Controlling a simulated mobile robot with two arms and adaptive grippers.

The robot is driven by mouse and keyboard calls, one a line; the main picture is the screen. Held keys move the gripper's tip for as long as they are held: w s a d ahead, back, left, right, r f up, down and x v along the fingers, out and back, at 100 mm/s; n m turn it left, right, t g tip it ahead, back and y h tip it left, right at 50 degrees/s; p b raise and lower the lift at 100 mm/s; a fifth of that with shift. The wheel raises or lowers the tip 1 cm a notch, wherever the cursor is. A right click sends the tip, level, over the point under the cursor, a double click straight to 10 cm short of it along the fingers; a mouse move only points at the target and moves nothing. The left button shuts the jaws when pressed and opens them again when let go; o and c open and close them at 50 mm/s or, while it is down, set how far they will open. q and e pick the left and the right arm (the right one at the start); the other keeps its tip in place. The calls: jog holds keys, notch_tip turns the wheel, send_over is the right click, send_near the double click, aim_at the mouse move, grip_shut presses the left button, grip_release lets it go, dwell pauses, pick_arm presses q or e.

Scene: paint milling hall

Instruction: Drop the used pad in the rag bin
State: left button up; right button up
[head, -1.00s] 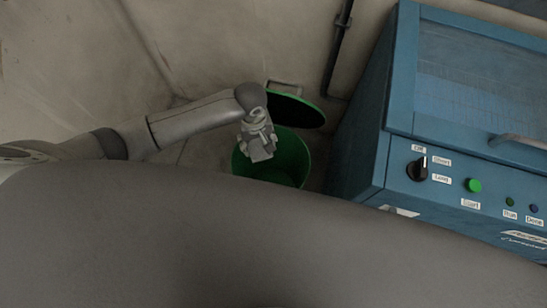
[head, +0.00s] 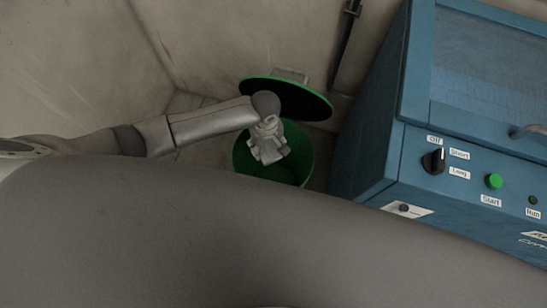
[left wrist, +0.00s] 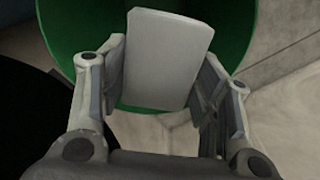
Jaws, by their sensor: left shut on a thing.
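The used pad is a flat, pale grey rectangle (left wrist: 168,58) in the left wrist view. My left gripper (head: 268,153) is shut on it, with one finger at each side. The rag bin is a round green bin (head: 301,152) on the floor, standing open. In the head view the gripper is over its mouth, pointing down and hiding part of the inside. The bin's green wall (left wrist: 238,30) shows behind the pad in the left wrist view. The bin's dark lid with a green rim (head: 300,100) is raised at the back. My right gripper is out of view.
A blue machine (head: 375,140) with a knob and green button stands close to the right of the bin. A grey wall (head: 215,45) with a dark pipe (head: 345,45) is behind. My own grey body fills the foreground.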

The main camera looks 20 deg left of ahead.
pick_arm(q)
jog(key=shift+f, duration=0.4)
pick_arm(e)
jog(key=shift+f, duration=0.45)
pick_arm(q)
jog(key=shift+r, duration=0.1)
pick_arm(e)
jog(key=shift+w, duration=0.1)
pick_arm(q)
jog(key=o, duration=1)
notch_tip(320, 180, up, 12)
